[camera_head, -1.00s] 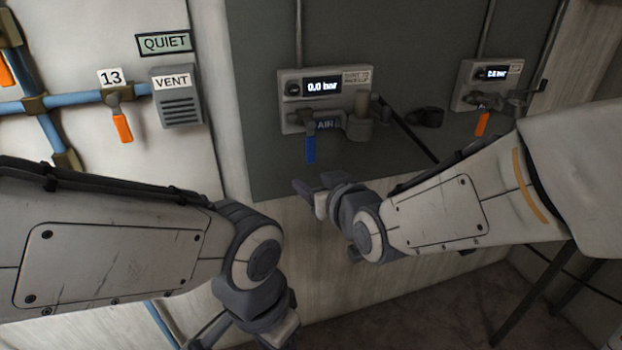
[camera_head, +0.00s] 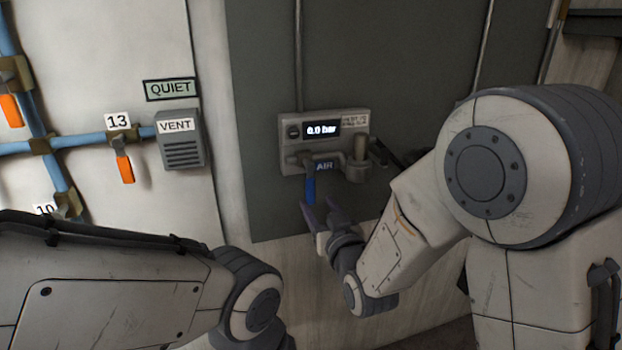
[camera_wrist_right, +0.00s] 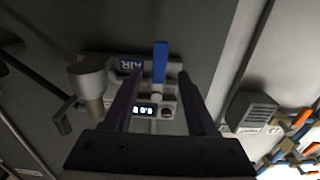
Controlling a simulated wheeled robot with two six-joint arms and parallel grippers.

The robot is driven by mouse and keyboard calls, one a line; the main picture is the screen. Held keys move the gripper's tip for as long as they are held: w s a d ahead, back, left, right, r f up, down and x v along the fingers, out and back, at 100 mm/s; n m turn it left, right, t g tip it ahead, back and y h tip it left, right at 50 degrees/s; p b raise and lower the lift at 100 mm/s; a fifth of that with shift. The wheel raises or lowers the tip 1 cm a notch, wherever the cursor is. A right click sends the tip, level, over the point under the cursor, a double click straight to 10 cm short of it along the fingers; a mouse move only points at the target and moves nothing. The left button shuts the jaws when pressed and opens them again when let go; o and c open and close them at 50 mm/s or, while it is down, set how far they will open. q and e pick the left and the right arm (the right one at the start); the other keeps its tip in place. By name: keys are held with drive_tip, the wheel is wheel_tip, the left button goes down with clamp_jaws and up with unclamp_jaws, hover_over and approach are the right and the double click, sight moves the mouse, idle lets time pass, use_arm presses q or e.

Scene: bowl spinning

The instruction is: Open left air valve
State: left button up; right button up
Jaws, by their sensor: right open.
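The left air valve is a grey panel unit (camera_head: 290,150) with a "0.0 bar" display, an "AIR" label and a blue lever (camera_head: 310,188) hanging straight down. My right gripper (camera_head: 319,209) is open, with its fingertips at the lever's lower end. In the right wrist view, the blue lever (camera_wrist_right: 160,62) shows between the two spread fingers of the right gripper (camera_wrist_right: 158,82). I cannot tell whether either finger touches it. My left arm comes in at lower left, and its gripper is out of the picture.
A "VENT" box (camera_head: 181,142) and an orange-handled valve (camera_head: 124,167) marked 13 sit on the wall to the left, with blue pipes (camera_head: 80,143). A grey cylindrical fitting (camera_head: 359,160) stands just right of the lever.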

sight(311, 194)
drive_tip(key=x, duration=0.6)
drive_tip(key=shift+w+f+p, duration=0.1)
drive_tip(key=shift+w+p, duration=0.2)
drive_tip(key=shift+w, duration=0.05)
clamp_jaws()
idle(1.1)
